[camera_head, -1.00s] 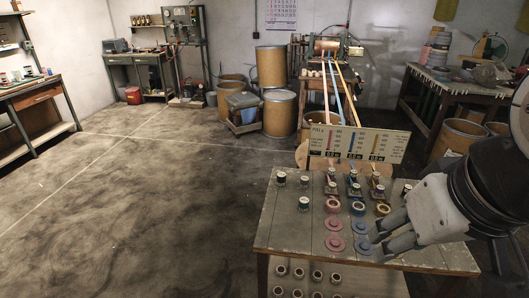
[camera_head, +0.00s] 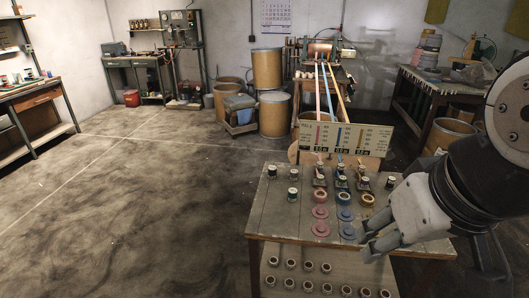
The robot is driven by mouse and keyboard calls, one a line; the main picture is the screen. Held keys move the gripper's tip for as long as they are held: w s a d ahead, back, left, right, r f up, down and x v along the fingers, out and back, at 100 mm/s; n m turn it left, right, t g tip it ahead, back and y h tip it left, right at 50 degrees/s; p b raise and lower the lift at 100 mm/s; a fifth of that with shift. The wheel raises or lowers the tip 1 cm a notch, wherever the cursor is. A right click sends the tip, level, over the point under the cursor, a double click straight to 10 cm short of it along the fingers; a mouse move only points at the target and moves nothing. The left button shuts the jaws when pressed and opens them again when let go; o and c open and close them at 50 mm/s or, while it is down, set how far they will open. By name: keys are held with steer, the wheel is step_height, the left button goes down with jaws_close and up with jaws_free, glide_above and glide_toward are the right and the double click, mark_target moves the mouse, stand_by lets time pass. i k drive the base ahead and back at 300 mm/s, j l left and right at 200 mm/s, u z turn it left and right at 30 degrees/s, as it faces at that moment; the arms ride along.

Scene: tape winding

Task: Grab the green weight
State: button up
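Several small dark-topped cylinders with pale bands stand upright at the left of the worktable (camera_head: 275,225). One is at the front left (camera_head: 292,194), and two are behind it, at the back left (camera_head: 272,171) and beside that (camera_head: 293,173). The front one looks slightly greenish, but they are too small for me to be sure which is the green weight. My gripper (camera_head: 365,247) is over the right front of the table, to the right of these cylinders. Its two fingers point left and are apart, with nothing visible between them.
Pink rings (camera_head: 320,229), blue rings (camera_head: 348,231) and a tan ring (camera_head: 367,199) lie in columns mid-table. A sign board (camera_head: 340,138) stands at the table's back edge. A lower shelf holds several small rings (camera_head: 308,266). The floor at left (camera_head: 140,220) is clear.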

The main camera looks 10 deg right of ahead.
mark_target(342, 179)
steer(key=i+z, duration=0.25)
steer(key=i, duration=0.35)
steer(key=i+j+z, duration=0.1)
steer(key=i+z, duration=0.15)
steer(key=i, duration=0.4)
